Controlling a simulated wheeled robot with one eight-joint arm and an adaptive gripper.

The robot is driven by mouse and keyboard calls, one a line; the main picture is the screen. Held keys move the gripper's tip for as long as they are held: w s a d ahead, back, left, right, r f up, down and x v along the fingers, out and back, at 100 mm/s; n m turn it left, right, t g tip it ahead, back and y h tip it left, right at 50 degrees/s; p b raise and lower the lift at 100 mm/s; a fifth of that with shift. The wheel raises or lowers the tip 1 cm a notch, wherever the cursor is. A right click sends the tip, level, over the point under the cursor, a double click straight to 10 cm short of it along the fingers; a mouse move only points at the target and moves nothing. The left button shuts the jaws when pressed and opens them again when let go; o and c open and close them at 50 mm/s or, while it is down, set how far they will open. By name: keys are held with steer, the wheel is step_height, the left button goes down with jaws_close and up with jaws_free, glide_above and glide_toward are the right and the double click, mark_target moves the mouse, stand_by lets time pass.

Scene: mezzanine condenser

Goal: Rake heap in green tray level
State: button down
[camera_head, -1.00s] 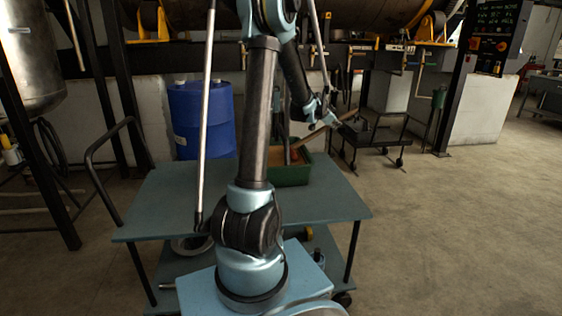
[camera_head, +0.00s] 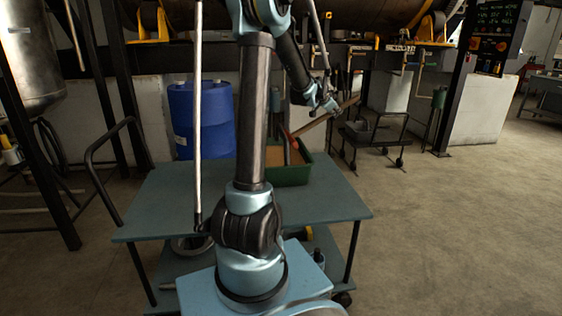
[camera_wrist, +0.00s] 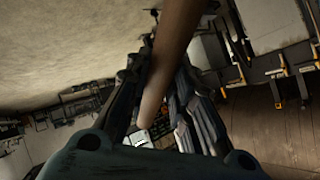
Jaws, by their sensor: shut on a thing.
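The green tray (camera_head: 292,177) sits on the cart's top, partly hidden behind my arm. Tan material (camera_head: 274,156) shows inside it; its surface shape is too small to tell. My gripper (camera_head: 331,107) is above and to the right of the tray, shut on the wooden handle of a rake (camera_head: 318,122). The handle slopes down left to a reddish end near the tray; whether it touches the tan material I cannot tell. In the wrist view the handle (camera_wrist: 168,55) passes between both dark fingers (camera_wrist: 160,100).
The blue-grey cart top (camera_head: 325,205) has bare room around the tray. A blue drum (camera_head: 200,120) stands behind the cart. A small dark trolley (camera_head: 375,135) stands behind right. The floor at right is open.

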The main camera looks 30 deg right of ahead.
step_height(320, 180, up, 10)
stand_by(1.0)
stand_by(0.4)
